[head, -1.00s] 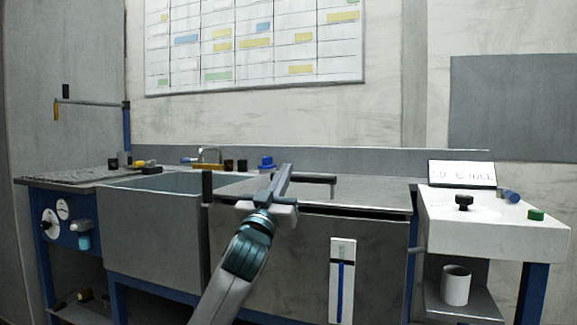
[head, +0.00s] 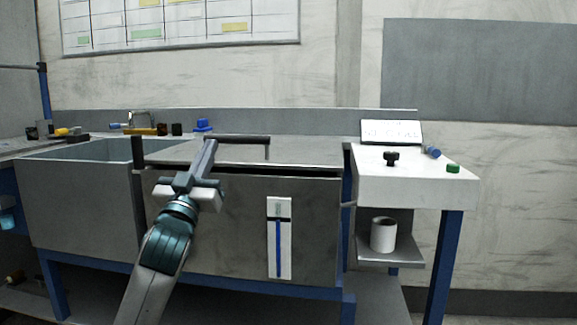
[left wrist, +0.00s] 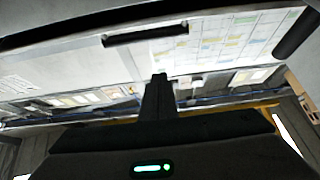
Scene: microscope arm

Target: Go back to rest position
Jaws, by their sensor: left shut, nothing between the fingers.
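My left gripper (head: 211,145) shows in the head view with its fingers together and empty. It points up and away, in front of the grey cabinet, and its tip overlaps the long dark handle bar (head: 240,137) at the cabinet's top. I cannot tell whether it touches the bar. In the left wrist view my shut fingers (left wrist: 158,80) stand up in the middle, and a dark bar (left wrist: 145,34) lies beyond them. My right gripper is in neither view.
A grey sink (head: 85,150) is at the left, with small bottles and a blue item (head: 203,125) behind. At the right, a white bench (head: 415,185) holds a sign (head: 391,132), a black knob (head: 391,157) and a green piece (head: 453,168). A white cup (head: 383,235) stands on the shelf below.

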